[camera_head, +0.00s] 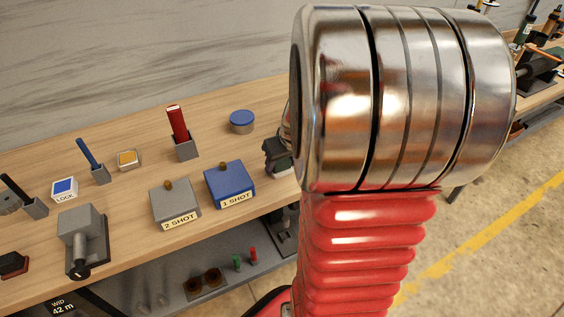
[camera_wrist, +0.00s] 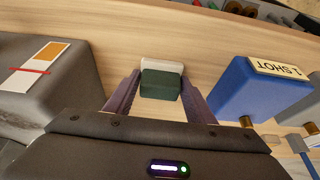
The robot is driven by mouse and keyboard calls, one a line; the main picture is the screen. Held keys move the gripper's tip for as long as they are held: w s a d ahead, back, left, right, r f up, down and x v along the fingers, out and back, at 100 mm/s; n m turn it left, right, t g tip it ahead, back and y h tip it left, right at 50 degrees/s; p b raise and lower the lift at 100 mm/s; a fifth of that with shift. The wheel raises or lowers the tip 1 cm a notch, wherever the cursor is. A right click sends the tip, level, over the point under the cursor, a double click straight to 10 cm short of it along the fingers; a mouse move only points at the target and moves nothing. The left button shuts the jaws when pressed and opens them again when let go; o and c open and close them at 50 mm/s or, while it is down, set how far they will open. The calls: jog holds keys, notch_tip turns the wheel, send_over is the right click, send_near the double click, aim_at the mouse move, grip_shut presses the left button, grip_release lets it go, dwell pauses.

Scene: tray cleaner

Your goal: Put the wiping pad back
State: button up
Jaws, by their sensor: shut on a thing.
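The wiping pad, which I take to be the green block with a white layer (camera_wrist: 161,84), is between the two fingers of my gripper (camera_wrist: 160,92) in the wrist view. The fingers are shut on its sides. The wooden bench top shows around it; I cannot tell whether the pad touches the wood. In the head view my dark gripper (camera_head: 278,155) shows only in part, to the right of the blue 1 SHOT box (camera_head: 229,186). My arm hides much of that area. I cannot make out a place for the pad.
The 1 SHOT box also stands right of my gripper in the wrist view (camera_wrist: 243,90). A grey block with a white, orange and red label (camera_wrist: 40,75) is at left. The grey 2 SHOT box (camera_head: 174,205), blue-topped round tin (camera_head: 241,121) and red-topped holder (camera_head: 181,135) stand on the bench.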

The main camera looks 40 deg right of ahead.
jog(key=o, duration=1)
jog(key=v, duration=1.2)
jog(key=s+a+r+n, duration=0.1)
jog(key=s+a, duration=0.1)
jog(key=a, duration=1.1)
jog(key=s+a+r+n+t+y, duration=0.1)
jog(key=s+a+r+n, duration=0.1)
jog(key=a, duration=1.1)
jog(key=shift+s+r, duration=0.2)
jog(key=shift+s, duration=0.55)
